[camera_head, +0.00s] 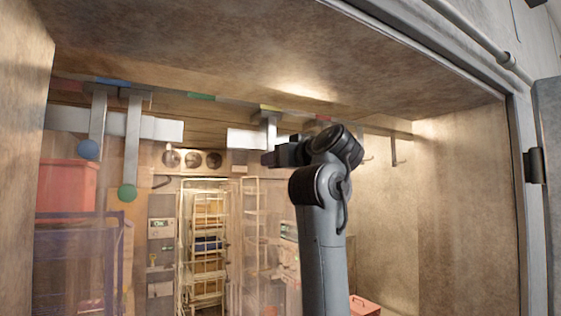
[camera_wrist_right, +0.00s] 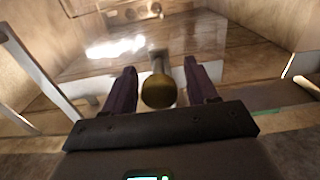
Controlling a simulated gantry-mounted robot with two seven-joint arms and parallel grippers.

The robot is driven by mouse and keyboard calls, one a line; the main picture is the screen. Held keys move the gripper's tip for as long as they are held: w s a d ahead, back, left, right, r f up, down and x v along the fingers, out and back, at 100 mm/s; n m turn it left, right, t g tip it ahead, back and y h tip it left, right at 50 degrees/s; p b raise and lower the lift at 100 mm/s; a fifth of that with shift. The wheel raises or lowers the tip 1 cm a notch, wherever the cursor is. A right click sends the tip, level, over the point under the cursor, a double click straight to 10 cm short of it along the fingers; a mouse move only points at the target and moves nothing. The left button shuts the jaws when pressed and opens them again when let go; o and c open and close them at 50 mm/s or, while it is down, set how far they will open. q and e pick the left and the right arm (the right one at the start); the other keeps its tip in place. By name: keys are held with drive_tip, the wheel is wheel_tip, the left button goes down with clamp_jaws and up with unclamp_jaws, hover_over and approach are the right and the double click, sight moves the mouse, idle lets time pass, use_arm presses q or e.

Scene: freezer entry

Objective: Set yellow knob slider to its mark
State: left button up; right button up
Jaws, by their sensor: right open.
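The yellow knob (camera_wrist_right: 158,92) shows end-on in the right wrist view, between the two fingers of my right gripper (camera_wrist_right: 160,68). The fingers are open, with a gap on each side of the knob. In the head view my right gripper (camera_head: 271,157) is at the lower end of the yellow knob's slider arm (camera_head: 268,132) and hides the knob. A yellow mark (camera_head: 270,108) is on the edge above, close to the top of that slider arm. My left gripper is not in view.
Sliders with a blue knob (camera_head: 88,149) and a green knob (camera_head: 126,192) hang at the left. A green mark (camera_head: 201,97) and a red mark (camera_head: 323,118) are on the same edge. A tall rack (camera_head: 208,245) stands behind. A bare hook (camera_head: 397,150) hangs at the right.

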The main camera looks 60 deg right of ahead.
drive_tip(key=shift+s+a+b, duration=0.2)
drive_tip(key=shift+s+b, duration=0.1)
drive_tip(key=shift+s, duration=0.1)
drive_tip(key=b+v, duration=0.4)
drive_tip(key=v, duration=0.6)
drive_tip(key=shift+w, duration=0.15)
